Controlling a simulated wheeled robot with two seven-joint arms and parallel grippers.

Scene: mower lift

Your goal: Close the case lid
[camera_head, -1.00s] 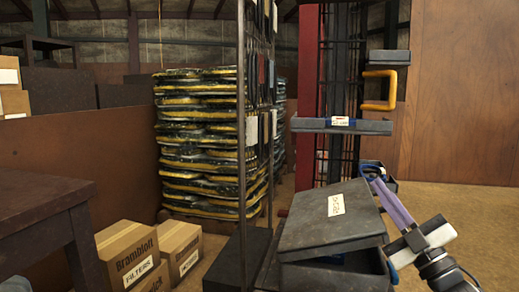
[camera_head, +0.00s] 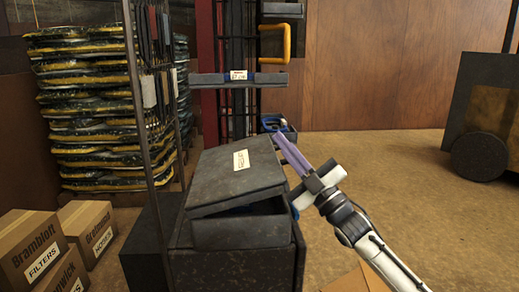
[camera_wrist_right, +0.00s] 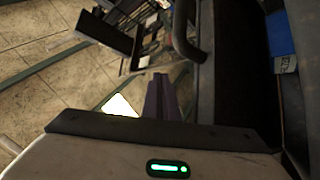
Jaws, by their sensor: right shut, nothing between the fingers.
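The grey case (camera_head: 245,232) sits on a dark stand, and its lid (camera_head: 222,186), with a white label, is tilted and partly open. A dark gap with a bit of blue shows under the lid's front edge. My right gripper (camera_head: 281,138) has purple fingers, shut and empty, at the lid's far right corner; I cannot tell if they touch it. The fingers also show in the right wrist view (camera_wrist_right: 161,97), beside a dark surface with a curved handle that I cannot identify surely. My left gripper is not in view.
A post rack (camera_head: 145,120) stands close left of the case. A lift shelf (camera_head: 238,79) and an orange handle (camera_head: 287,43) are behind it. Cardboard boxes (camera_head: 32,250) lie at left. A dark wheeled machine (camera_head: 485,110) stands at right, with open floor between.

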